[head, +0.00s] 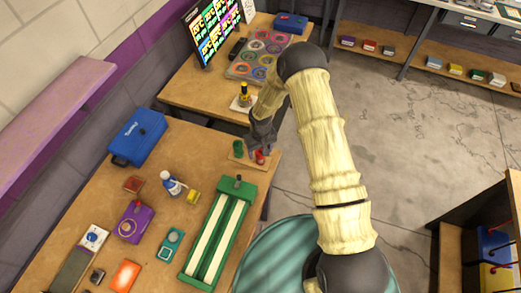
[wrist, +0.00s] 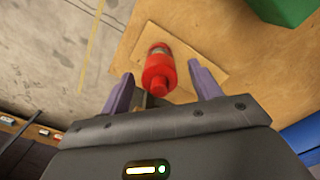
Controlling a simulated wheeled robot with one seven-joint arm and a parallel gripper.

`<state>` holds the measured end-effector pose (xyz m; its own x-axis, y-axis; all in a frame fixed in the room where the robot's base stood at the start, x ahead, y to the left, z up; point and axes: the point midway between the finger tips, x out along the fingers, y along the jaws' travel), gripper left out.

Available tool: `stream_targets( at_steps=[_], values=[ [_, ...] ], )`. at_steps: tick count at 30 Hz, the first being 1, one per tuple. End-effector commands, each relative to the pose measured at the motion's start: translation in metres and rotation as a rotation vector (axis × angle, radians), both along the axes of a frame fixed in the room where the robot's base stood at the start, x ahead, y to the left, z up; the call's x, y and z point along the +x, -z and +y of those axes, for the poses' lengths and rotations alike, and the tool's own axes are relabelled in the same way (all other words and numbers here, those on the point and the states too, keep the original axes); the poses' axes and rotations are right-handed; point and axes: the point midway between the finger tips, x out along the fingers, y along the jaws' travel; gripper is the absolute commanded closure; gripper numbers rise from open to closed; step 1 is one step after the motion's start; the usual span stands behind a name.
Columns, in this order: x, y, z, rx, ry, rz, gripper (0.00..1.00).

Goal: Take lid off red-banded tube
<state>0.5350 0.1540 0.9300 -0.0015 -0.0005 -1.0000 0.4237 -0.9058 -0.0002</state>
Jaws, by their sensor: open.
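The red-banded tube (head: 260,157) stands on a small wooden board (head: 235,160) near the right edge of the workbench. In the wrist view its red top with a small knob (wrist: 158,78) faces the camera, and a greyish part shows beyond it. I cannot make out the seam between lid and tube. My gripper (head: 262,138) is just above it, pointing down. In the wrist view my gripper (wrist: 159,76) is open, its two purple fingers on either side of the red top, with gaps and no clear contact.
A green tray with pale slots (head: 190,270) lies in front of the board. A blue case (head: 137,138), a white-and-blue bottle (head: 172,184) and a yellow block (head: 193,197) are further left. A yellow-and-dark bottle (head: 244,94) stands on the table behind.

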Motion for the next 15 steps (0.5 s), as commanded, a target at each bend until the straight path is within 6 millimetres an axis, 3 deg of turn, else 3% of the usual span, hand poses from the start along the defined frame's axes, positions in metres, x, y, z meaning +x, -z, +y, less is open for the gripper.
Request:
stream_targets(
  at_steps=[15],
  values=[
    [0.0004, 0.0001, 0.0000, 0.000, 0.000, -0.001, 0.39]
  ],
)
